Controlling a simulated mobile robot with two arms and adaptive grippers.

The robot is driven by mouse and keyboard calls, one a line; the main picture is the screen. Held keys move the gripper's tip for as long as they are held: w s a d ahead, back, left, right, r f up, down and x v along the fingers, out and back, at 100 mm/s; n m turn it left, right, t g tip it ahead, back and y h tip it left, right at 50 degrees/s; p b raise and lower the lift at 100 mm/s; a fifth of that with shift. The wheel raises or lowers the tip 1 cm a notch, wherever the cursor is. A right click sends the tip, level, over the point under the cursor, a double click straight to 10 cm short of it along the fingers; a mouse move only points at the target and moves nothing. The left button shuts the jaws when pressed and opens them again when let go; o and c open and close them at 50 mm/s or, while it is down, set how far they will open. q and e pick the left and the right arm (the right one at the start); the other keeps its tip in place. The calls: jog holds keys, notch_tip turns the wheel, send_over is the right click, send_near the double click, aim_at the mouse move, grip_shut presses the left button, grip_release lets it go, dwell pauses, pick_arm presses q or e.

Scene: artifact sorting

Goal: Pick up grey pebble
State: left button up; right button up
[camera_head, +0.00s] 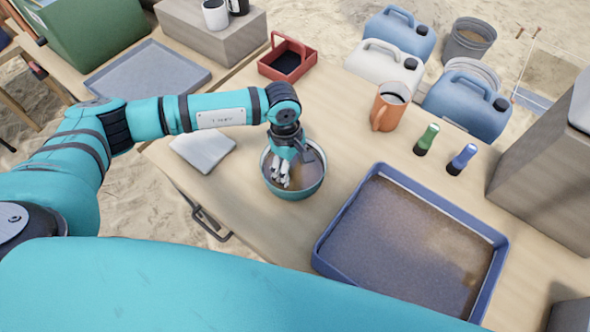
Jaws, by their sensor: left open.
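My left gripper (281,178) points down into a round teal-rimmed bowl (311,190) on the wooden table. Its fingers are apart, low inside the bowl over brownish contents. I cannot make out a grey pebble; the fingers hide part of the bowl's inside. My right gripper is not in view.
A blue tray (330,262) of brown sand lies to the right. A white slab (203,148) lies left of the bowl. Table between bowl and mug is clear.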

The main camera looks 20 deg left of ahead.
pick_arm(q)
jog(key=shift+s+r, duration=0.1)
jog(key=shift+s, duration=0.05)
jog(key=c, duration=1.3)
